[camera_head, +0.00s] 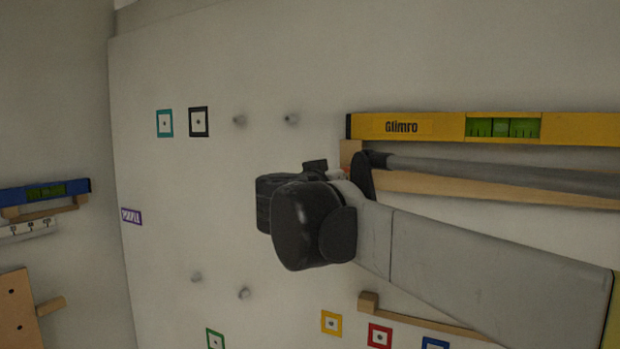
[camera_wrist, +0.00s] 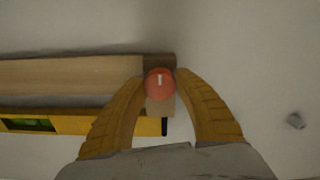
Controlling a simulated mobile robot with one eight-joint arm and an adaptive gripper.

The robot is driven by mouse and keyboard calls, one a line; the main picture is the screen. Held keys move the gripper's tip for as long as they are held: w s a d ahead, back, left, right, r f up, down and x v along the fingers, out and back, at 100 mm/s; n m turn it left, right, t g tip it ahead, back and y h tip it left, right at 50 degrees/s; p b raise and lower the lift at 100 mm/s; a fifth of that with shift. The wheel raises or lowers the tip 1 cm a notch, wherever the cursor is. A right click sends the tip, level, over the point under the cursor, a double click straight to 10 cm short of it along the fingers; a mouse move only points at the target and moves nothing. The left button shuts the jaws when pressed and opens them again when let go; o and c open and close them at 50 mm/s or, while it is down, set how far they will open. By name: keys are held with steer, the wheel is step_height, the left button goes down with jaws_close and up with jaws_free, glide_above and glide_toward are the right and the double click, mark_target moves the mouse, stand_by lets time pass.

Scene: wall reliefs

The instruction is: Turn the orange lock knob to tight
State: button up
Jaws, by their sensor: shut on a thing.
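The orange lock knob (camera_wrist: 160,84) is round, with a short pale mark on its face. It sits at the end of a wooden rail (camera_wrist: 70,76) in the wrist view. My gripper (camera_wrist: 161,80) has its two yellow, ribbed fingers on either side of the knob and is shut on it. In the head view my gripper's dark wrist hides nearly all of the knob; only a small reddish patch (camera_head: 345,171) shows beside the end of the rail. The pale mark on the knob's face stands about upright in the wrist view. Any tight or loose marking cannot be made out.
A yellow spirit level (camera_head: 430,127) lies along the rail on the wall panel. Grey pegs (camera_head: 291,118) stick out of the panel, and coloured square markers (camera_head: 331,322) are spread over it. A blue level (camera_head: 45,191) is on the left wall. The panel's upper middle is bare.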

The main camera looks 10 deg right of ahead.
steer(key=o, duration=1.2)
steer(key=v, duration=1.2)
